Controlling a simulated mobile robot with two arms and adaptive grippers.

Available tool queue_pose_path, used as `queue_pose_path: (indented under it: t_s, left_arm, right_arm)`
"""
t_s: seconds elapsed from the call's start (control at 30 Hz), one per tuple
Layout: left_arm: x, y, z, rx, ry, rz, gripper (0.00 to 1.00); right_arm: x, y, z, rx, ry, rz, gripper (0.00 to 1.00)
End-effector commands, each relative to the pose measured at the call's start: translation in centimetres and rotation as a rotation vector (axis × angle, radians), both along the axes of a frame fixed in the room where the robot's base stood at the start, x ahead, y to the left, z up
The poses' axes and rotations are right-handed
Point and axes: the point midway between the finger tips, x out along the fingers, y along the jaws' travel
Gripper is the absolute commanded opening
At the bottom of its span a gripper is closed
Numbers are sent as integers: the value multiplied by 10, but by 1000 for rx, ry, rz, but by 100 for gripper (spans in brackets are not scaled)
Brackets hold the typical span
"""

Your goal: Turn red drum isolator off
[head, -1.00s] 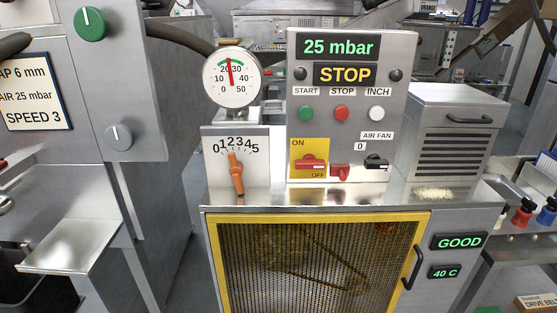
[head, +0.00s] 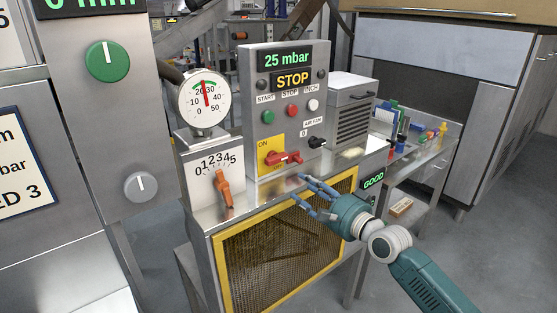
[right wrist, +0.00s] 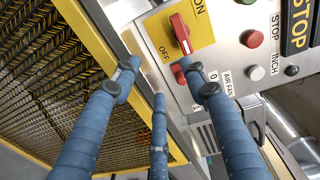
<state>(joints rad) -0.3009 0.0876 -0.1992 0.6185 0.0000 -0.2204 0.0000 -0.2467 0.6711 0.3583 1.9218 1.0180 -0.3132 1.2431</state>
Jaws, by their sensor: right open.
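The red drum isolator (head: 283,158) is a red rotary handle on a yellow plate (head: 265,148) marked ON and OFF, low on the grey control panel. Its handle lies roughly level across the plate. It also shows in the right wrist view (right wrist: 180,34), beyond the fingers. My right gripper (head: 304,193) is open and empty, its blue fingers spread below and to the right of the isolator, apart from it. A smaller red part (right wrist: 178,73) sits beside the plate, near the fingertips in the wrist view. My left gripper is out of view.
A black air fan switch (head: 317,143) and start, stop and inch buttons share the panel. An orange lever (head: 224,190) and a dial gauge (head: 204,98) stand to the left. Below is a yellow-framed mesh guard (head: 285,250).

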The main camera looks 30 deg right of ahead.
Motion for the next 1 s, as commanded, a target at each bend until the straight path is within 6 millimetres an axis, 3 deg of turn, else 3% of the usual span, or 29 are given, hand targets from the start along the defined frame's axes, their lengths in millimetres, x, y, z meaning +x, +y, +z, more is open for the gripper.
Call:
queue_pose_path:
  t_s: [0.03, 0.1, 0.2, 0.7, 1.0]
  left_arm:
    - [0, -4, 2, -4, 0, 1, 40]
    - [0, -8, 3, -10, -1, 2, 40]
    - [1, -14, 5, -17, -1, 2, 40]
    - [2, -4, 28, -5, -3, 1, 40]
    - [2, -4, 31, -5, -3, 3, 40]
  right_arm:
    - [-1, 6, 19, 22, -23, 17, 44]
    - [-1, 12, 34, 47, -42, 31, 44]
    - [4, 15, 42, 60, -52, 38, 44]
    - [85, 20, 42, 58, -53, 36, 44]
    - [105, 23, 40, 56, -51, 36, 44]
